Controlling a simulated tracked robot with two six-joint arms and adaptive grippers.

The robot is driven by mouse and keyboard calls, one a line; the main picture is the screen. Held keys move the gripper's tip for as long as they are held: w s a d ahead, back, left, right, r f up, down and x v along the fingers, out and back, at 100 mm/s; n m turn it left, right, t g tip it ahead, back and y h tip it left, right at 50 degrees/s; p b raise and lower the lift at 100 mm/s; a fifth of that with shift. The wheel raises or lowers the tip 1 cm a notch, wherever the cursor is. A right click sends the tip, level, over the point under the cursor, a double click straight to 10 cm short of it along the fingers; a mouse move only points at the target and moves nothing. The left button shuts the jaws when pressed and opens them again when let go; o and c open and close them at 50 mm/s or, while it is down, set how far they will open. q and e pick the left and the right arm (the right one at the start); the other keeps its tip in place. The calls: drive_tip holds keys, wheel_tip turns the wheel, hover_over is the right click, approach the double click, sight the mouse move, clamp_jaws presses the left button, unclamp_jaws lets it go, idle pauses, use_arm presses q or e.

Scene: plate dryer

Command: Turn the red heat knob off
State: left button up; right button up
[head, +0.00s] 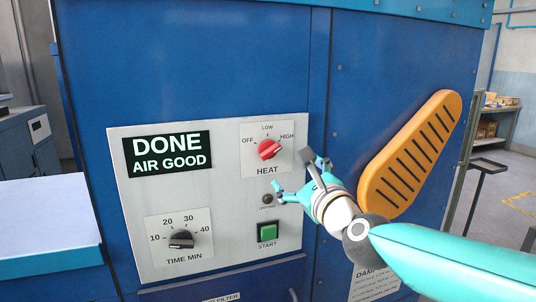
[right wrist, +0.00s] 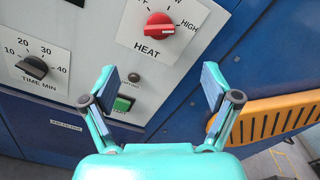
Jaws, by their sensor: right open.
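The red heat knob (head: 267,149) sits on a white plate marked OFF, LOW and HIGH, on the dryer's grey control panel (head: 222,221). Its pointer is turned to the right, towards HIGH. The knob also shows at the top of the right wrist view (right wrist: 159,27), clear of the fingers. My right gripper (head: 298,178) is open and empty, just below and to the right of the knob in the head view. In the right wrist view the fingers (right wrist: 161,85) are spread wide, with the knob beyond them. My left gripper is not in view.
A display (head: 168,154) reads DONE, AIR GOOD. The black time knob (head: 181,239) is at lower left. The green START button (head: 267,232) and a small dark DRYING lamp (head: 267,200) lie below the heat knob. An orange slotted part (head: 411,153) stands out at right, near my right arm.

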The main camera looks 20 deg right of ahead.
sight(271, 151)
drive_tip(key=w+p, duration=0.1)
drive_tip(key=w, duration=0.3)
drive_tip(key=w+p, duration=0.2)
drive_tip(key=w, duration=0.3)
drive_tip(key=w+p, duration=0.2)
drive_tip(key=w, duration=0.3)
drive_tip(key=shift+w+a, duration=0.25)
drive_tip(key=shift+w+f, duration=0.2)
drive_tip(key=shift+w, duration=0.6)
